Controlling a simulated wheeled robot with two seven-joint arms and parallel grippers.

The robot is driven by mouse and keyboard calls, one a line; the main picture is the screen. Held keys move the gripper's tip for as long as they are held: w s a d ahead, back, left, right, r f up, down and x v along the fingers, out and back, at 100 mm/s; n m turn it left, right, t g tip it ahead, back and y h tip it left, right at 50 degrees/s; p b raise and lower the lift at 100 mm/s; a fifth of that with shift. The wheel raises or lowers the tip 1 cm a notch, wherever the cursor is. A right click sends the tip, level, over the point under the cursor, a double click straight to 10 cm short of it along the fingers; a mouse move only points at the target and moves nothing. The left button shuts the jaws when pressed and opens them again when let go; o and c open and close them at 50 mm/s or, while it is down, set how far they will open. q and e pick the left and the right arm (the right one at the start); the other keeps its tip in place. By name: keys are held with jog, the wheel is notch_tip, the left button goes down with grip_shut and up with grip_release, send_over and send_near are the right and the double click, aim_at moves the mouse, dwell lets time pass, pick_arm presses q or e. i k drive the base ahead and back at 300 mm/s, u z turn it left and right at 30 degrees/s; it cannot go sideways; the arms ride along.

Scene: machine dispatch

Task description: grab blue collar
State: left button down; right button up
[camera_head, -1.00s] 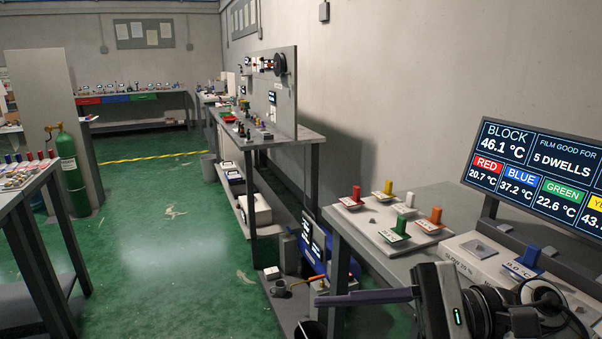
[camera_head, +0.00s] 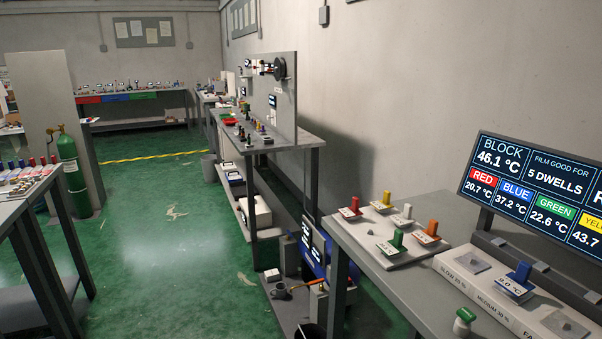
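A blue-topped piece (camera_head: 520,275), which looks like the blue collar, stands upright with a white label at its foot. It sits on the white block unit (camera_head: 455,268) at the lower right, in front of the screen. Neither of my grippers is in view, and nothing touches the blue piece.
A pale plate (camera_head: 370,243) to its left bears red, yellow, white, green and orange pieces. A green-topped white piece (camera_head: 464,321) stands on the grey bench (camera_head: 405,300) near the block unit. The screen (camera_head: 540,190) stands behind. Green floor is open at left.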

aim_at(515, 285)
jog(key=u, duration=1)
jog(key=i, duration=2.25)
jog(key=z, duration=3.8)
jog(key=i, duration=0.1)
jog(key=z, duration=0.05)
